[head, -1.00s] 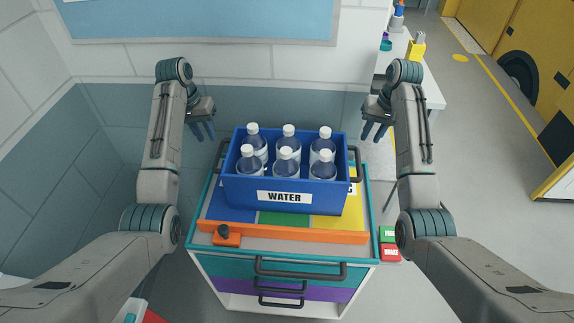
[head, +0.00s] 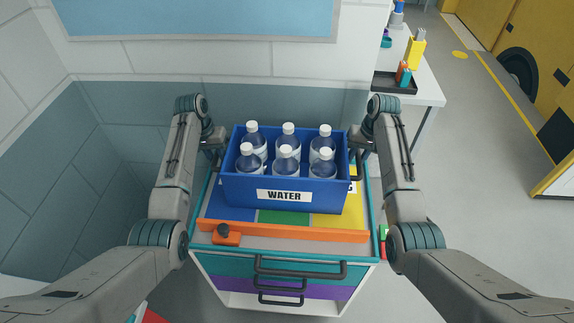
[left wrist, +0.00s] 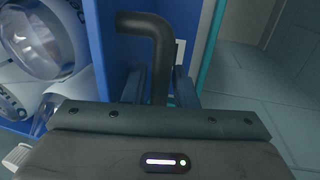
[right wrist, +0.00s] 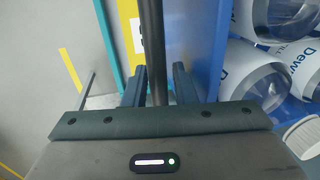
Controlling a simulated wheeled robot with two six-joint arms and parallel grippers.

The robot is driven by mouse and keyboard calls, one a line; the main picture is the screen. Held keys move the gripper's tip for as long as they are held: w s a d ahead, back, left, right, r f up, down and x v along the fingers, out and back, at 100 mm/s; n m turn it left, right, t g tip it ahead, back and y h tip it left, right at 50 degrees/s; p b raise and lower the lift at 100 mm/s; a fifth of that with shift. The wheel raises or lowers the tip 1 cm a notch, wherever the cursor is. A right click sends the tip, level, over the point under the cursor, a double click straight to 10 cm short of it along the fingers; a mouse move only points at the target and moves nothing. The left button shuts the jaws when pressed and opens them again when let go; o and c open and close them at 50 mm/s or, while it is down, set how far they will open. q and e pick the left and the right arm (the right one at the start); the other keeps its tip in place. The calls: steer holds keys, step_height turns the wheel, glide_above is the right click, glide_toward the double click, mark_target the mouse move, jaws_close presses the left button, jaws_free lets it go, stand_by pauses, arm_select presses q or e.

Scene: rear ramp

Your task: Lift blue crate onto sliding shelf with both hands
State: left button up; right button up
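The blue crate (head: 270,188), labelled WATER, stands level on the colour-panelled top of a drawer cart (head: 205,246) and holds several capped water bottles (head: 285,160). It has a dark handle at each end. My left gripper (left wrist: 159,88) is open, its fingers either side of the crate's left handle (left wrist: 150,24), with gaps showing. My right gripper (right wrist: 157,85) is open, its fingers either side of the right handle (right wrist: 152,40), also with gaps. In the head view the wrists hide most of both fingertips. I cannot pick out a sliding shelf for certain.
Drawer handles (head: 300,268) stick out below. A white table (head: 425,92) with a dark tray (head: 394,83) stands at the back right. The floor to the right is open.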

arm_select(q)
steer(key=shift+s+r, duration=0.1)
jaws_close()
arm_select(e)
steer(key=shift+s, duration=0.1)
jaws_close()
steer(key=shift+r, duration=0.1)
stand_by(0.8)
